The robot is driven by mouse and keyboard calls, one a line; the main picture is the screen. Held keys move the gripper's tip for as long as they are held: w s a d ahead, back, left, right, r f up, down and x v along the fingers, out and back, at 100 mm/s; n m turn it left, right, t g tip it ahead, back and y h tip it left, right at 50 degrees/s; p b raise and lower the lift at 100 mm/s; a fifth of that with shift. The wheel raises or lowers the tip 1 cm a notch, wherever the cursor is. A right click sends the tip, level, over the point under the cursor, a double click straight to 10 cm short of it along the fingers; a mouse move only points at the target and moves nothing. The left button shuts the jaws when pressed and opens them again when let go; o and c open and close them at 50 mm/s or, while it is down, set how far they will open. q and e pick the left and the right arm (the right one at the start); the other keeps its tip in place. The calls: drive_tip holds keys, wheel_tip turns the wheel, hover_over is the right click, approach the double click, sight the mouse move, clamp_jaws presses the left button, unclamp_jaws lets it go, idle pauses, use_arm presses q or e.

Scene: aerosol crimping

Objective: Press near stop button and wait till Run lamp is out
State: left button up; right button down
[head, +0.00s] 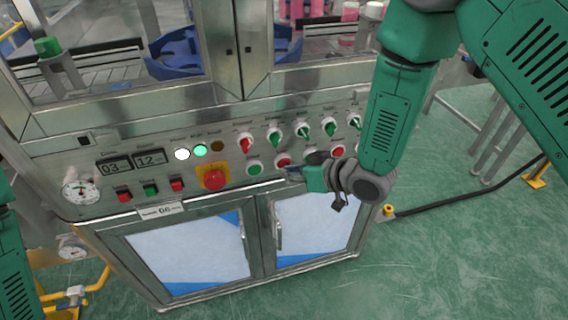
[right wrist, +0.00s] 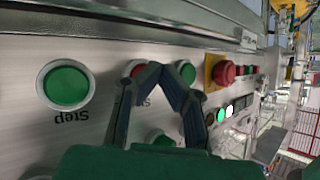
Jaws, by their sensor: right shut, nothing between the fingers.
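A red button (head: 283,162) sits in the panel's lower row, just right of a green button (head: 255,169). In the right wrist view the red button (right wrist: 137,70) is partly hidden behind my fingers; its label is mostly covered. My right gripper (head: 293,172) is shut and empty, its tips close to the red button. It also shows in the right wrist view (right wrist: 165,72); I cannot tell whether it touches. A green lamp (head: 200,150) is lit between a lit white lamp (head: 182,154) and a dark amber one (head: 217,146); their labels are too small to read. My left gripper is out of view.
A red mushroom button (head: 215,179) on a yellow plate stands out left of the green button. Several rotary switches (head: 274,134) line the row above. A green Step button (right wrist: 66,85) is nearby. Cabinet doors (head: 189,254) lie below the panel.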

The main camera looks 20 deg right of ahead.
drive_tip(key=shift+w, duration=0.4)
idle(0.8)
drive_tip(key=shift+s, duration=0.15)
drive_tip(key=shift+s+p, duration=0.35)
drive_tip(key=shift+s, duration=0.3)
drive_tip(key=s+p, duration=0.1)
drive_tip(key=s, duration=0.4)
drive_tip(key=shift+d, duration=0.1)
idle(0.6)
